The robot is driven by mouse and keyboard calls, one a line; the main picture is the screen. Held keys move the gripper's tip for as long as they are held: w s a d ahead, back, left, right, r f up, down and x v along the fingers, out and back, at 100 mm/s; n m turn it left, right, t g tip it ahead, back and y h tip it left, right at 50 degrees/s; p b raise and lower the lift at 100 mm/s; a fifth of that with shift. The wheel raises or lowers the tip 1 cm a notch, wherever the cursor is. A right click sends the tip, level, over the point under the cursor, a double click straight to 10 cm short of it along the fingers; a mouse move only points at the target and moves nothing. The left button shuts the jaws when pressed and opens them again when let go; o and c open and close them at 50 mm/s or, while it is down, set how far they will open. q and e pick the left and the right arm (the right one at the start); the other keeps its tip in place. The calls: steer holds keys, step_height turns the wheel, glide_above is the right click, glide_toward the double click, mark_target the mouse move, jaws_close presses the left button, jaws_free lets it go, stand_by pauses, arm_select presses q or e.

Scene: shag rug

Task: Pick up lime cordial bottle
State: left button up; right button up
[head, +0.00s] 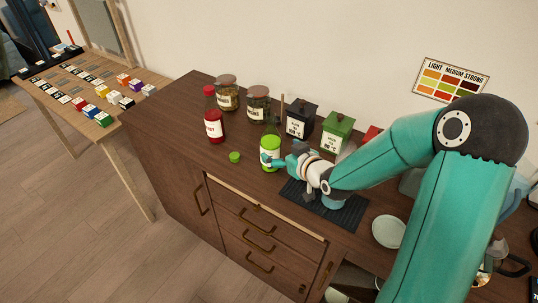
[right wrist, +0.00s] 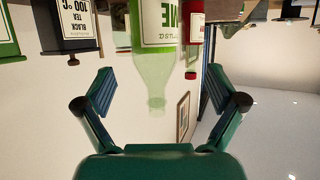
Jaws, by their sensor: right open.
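The lime cordial bottle (head: 270,151) stands upright on the wooden cabinet, bright green with a white label and a clear, uncapped neck. A small green cap (head: 235,157) lies on the cabinet to its left. My right gripper (head: 272,160) is at the bottle's lower front right, one finger overlapping it in the head view; contact is unclear. In the right wrist view, which is upside down, the open right gripper (right wrist: 158,88) has its fingers wide apart. The bottle (right wrist: 155,50) appears between them, its neck toward the palm side of the picture. My left gripper is not in view.
A red bottle (head: 213,118) and two jars (head: 227,95) stand left of and behind the bottle. A black tea tin (head: 300,122) and green tin (head: 337,133) stand to its right. A dark ribbed mat (head: 345,216) lies under my right arm, with a pale saucer (head: 388,232) beyond.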

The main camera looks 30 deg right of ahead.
mark_target(276, 154)
steer(key=f, duration=0.1)
steer(key=f+b, duration=0.2)
steer(key=shift+d+f, duration=0.3)
steer(key=shift+p+x, duration=0.4)
steer(key=shift+x, duration=0.95)
steer(key=shift+p+x, duration=0.9)
steer(key=shift+x, duration=1.35)
steer(key=shift+d, duration=0.15)
steer(key=c, duration=1.7)
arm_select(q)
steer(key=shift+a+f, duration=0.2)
arm_select(e)
steer(key=shift+r, duration=0.15)
jaws_close()
steer(key=shift+r, duration=0.15)
